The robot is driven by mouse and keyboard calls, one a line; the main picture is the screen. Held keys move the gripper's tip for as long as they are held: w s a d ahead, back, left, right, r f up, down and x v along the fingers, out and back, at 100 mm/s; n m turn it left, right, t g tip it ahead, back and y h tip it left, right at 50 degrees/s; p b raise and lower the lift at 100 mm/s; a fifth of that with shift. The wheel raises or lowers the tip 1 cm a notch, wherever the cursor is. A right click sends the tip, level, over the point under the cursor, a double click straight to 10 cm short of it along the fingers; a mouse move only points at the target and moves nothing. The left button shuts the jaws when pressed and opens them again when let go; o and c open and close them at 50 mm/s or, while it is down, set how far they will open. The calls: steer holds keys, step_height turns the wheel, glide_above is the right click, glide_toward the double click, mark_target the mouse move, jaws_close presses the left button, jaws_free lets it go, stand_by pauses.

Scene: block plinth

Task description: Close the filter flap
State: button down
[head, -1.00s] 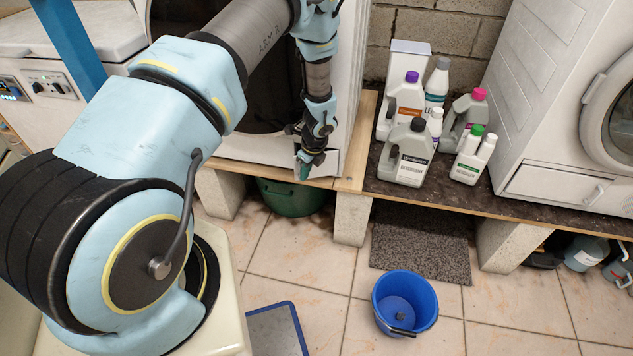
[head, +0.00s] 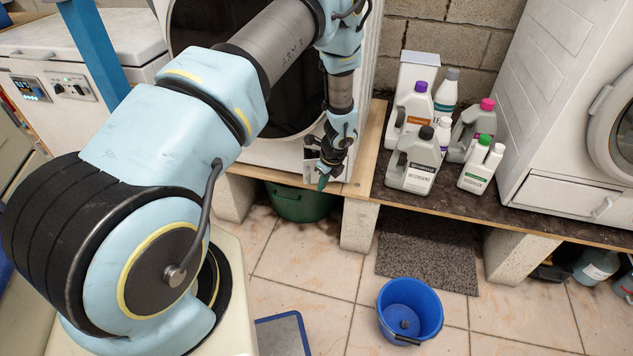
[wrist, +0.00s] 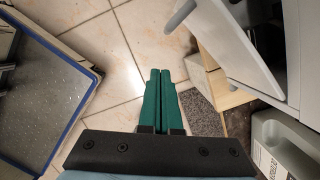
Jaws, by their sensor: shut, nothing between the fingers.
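The filter flap (wrist: 235,45) is a pale panel low on the front of the white washing machine (head: 270,154). In the wrist view it stands open, swung out from the machine front, with a grey tab at its free end. My gripper (wrist: 160,72) is shut and empty, its two green fingers side by side. In that view the fingers are left of the flap, with a visible gap. In the head view my gripper (head: 322,183) is low before the machine's right part, and my wrist hides much of the flap.
The machine stands on a wooden-edged plinth (head: 352,189) on pale blocks. Several detergent bottles (head: 415,150) stand to its right. A green basin (head: 300,203) sits beneath. A blue bucket (head: 410,312) and a grey mat (head: 428,262) are on the tiled floor.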

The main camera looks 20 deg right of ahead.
steer(key=v, duration=0.9)
steer(key=s+d+f+m+t+y+b, duration=0.1)
steer(key=s+d+f+t+y+b, duration=0.15)
steer(key=s+t+b, duration=0.3)
steer(key=w+a+r+p+x, duration=0.1)
steer(key=w+r+x, duration=0.1)
steer(key=x, duration=1)
steer(key=shift+p, duration=0.35)
steer(key=shift+w+a+f, duration=0.1)
steer(key=shift+a, duration=0.05)
steer(key=shift+t, duration=0.25)
